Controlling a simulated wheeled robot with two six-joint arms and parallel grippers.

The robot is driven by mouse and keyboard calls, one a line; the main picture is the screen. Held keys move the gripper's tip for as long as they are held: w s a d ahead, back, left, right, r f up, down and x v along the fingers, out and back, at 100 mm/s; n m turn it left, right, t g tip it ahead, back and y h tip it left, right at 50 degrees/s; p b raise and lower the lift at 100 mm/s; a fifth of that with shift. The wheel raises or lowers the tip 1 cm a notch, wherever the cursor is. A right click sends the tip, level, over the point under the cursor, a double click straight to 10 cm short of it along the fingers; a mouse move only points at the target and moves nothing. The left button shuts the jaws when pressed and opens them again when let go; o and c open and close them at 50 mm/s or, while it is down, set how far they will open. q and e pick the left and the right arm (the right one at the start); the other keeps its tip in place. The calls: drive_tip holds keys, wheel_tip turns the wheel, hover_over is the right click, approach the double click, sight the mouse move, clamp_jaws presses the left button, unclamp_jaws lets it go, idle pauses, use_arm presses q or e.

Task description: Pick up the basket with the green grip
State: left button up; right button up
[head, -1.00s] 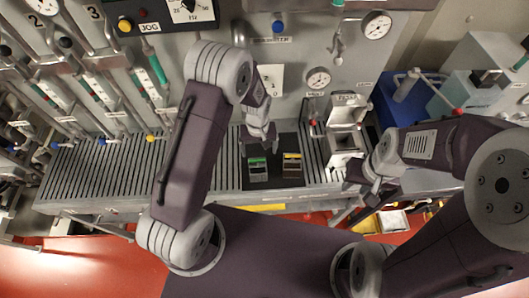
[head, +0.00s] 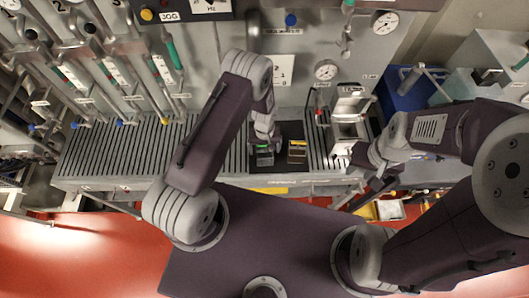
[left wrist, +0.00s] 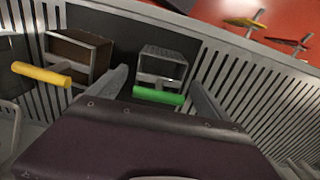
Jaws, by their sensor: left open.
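The basket with the green grip (left wrist: 163,62) is a small grey open box in the left wrist view. Its green grip (left wrist: 158,96) lies crosswise between my open left fingers, and neither finger is clearly touching it. In the head view this basket (head: 265,158) sits on a dark mat, partly hidden by my left gripper (head: 265,142) above it. A second basket with a yellow grip (left wrist: 40,75) stands beside it, and it also shows in the head view (head: 297,155). My right gripper (head: 372,188) is off to the right, away from both baskets; its jaw opening is unclear.
The dark mat (head: 292,130) lies on a slatted grey bench (head: 120,150). A metal hopper-like fixture (head: 348,125) stands just right of the mat. A panel with gauges (head: 326,70) rises behind, with levers at left. A blue bin (head: 405,92) stands farther right.

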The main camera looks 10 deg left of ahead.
use_arm(q)
drive_tip(key=shift+w+d+f, duration=0.1)
drive_tip(key=shift+w+f, duration=0.15)
drive_tip(key=shift+f, duration=0.25)
drive_tip(key=shift+s+r, duration=0.1)
drive_tip(key=shift+s, duration=0.1)
drive_tip(key=c, duration=1.7)
drive_tip(key=shift+o, duration=0.2)
drive_tip(key=shift+w, duration=0.1)
